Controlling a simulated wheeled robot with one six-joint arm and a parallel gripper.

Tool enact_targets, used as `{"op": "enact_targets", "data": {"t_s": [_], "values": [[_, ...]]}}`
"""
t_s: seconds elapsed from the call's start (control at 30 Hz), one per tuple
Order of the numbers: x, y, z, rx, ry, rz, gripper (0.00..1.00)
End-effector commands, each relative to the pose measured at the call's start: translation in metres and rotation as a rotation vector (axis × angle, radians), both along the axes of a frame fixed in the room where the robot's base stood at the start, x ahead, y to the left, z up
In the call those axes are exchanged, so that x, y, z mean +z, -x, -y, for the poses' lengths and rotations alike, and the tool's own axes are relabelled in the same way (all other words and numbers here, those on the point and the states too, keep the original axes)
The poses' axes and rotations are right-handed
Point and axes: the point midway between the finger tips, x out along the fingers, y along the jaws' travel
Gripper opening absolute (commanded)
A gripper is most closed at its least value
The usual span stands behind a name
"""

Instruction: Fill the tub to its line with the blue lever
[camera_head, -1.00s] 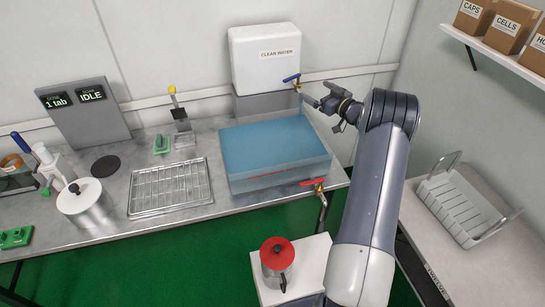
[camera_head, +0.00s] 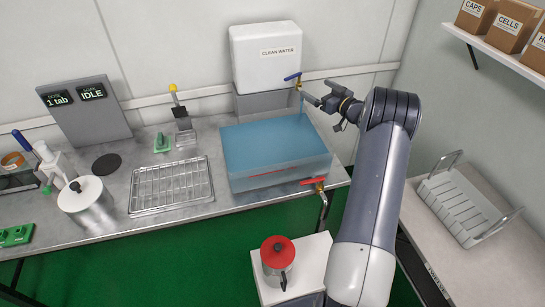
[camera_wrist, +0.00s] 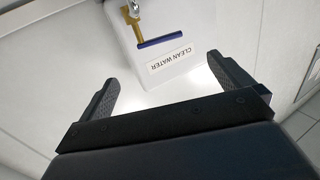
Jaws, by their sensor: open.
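The clear tub (camera_head: 280,178) stands on the bench and holds blue water. I cannot tell exactly how the water surface stands against that line. My gripper (camera_head: 318,98) is open and empty, just right of the tap. In the wrist view, the blue lever (camera_wrist: 160,40) lies ahead of the spread fingers (camera_wrist: 163,85), apart from them.
A red lever (camera_head: 312,181) is on a drain tap at the tub's front right. A red-lidded pot (camera_head: 277,262) stands on a white stand below. A wire rack (camera_head: 170,186) lies left of the tub. A display reads "1 tab" and "IDLE" (camera_head: 88,112).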

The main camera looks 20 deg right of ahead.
Motion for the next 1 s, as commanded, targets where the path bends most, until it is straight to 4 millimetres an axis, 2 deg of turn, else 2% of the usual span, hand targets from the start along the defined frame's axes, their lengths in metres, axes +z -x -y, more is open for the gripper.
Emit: {"op": "enact_targets", "data": {"t_s": [0.13,0.27,0.47,1.0], "values": [[0.000,-0.003,-0.002,0.001,0.000,0.000,0.99],[-0.001,-0.021,-0.012,0.003,0.001,-0.001,0.99],[0.000,-0.034,-0.017,0.001,0.000,-0.002,0.99],[0.000,-0.104,-0.048,0.001,0.001,-0.002,0.99]]}}
